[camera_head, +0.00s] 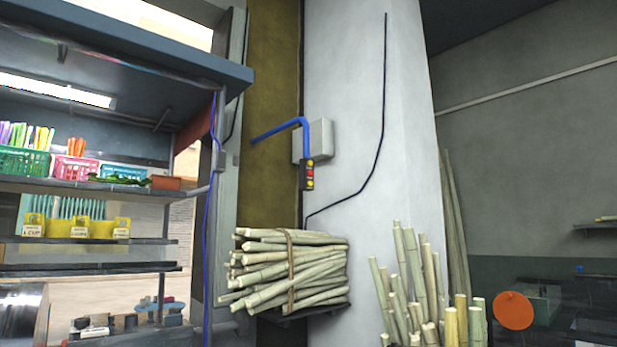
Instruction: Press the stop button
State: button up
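The buttons are too small to read, so I cannot tell which one is the stop button. My gripper is not in view.
A tied bundle of sugarcane (290,270) lies on a dark ledge below the control box. Upright canes (412,280) stand right of it. A shelf unit (90,187) with baskets and yellow bins fills the left. An orange disc (513,310) is at lower right.

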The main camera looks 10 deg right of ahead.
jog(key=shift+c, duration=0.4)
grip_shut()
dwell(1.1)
